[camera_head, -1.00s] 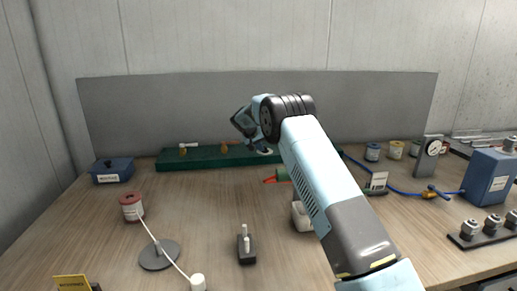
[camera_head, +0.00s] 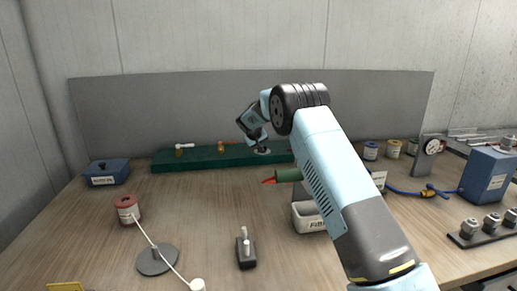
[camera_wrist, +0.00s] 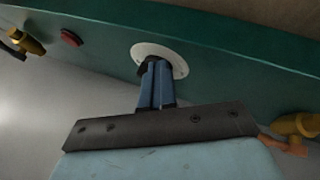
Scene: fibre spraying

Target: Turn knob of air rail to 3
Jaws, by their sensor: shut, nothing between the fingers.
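The air rail is a long dark green bar (camera_head: 210,158) along the back of the table. In the wrist view its green face (camera_wrist: 235,42) carries a round white dial plate (camera_wrist: 178,62). The dial also shows in the head view (camera_head: 263,152), just under my gripper (camera_head: 259,144). In the wrist view my gripper (camera_wrist: 157,68) is shut, its two blue fingers together in front of the dial's middle. A small dark part shows at the fingertips. The knob is mostly hidden behind the fingers, and I cannot read its number or tell whether they touch it.
Along the rail, brass valves (camera_wrist: 298,125) and a red button (camera_wrist: 71,38) flank the dial. A grey panel (camera_head: 200,110) rises behind the rail.

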